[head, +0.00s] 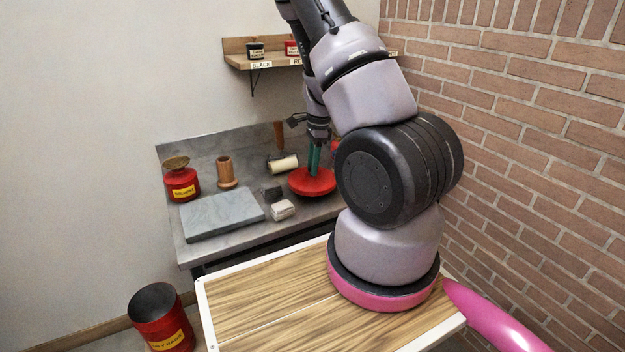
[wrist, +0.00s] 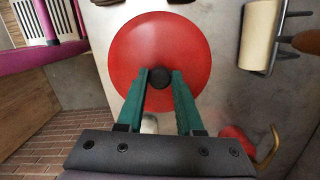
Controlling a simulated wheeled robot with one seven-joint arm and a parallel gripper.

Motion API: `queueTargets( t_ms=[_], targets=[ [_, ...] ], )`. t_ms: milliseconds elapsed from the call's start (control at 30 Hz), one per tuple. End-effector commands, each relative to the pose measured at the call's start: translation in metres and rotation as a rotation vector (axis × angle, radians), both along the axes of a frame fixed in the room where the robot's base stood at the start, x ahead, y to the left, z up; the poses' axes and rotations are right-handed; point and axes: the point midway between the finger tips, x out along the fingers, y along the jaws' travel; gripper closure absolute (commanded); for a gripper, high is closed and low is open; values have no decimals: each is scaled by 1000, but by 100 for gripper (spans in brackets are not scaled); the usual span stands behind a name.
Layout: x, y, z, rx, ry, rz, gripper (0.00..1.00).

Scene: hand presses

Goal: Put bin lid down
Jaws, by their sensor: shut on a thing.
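The bin lid (head: 312,183) is a round red disc, seen in the head view over the right part of the metal worktop. In the wrist view the lid (wrist: 160,40) fills the upper middle, with a dark knob (wrist: 158,77) at its centre. My gripper (head: 314,160) points down at it, and its green fingers (wrist: 160,82) are shut on the knob. I cannot tell whether the lid touches the worktop. The red bin (head: 160,318) with a yellow label stands open-topped on the floor at the lower left.
The metal worktop (head: 225,252) holds a red can (head: 181,183), a wooden cup (head: 226,172), a grey slab (head: 222,214), small blocks (head: 283,209) and a cream roller (head: 283,164). A shelf (head: 262,62) hangs above. A brick wall (head: 530,150) is at the right.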

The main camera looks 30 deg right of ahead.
Motion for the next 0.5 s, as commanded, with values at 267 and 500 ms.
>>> queueTargets(
  t_ms=[267, 500],
  targets=[
    [0, 0, -34, 0, 2, 2, 100],
    [0, 0, -45, 0, -1, 3, 100]
  ],
)
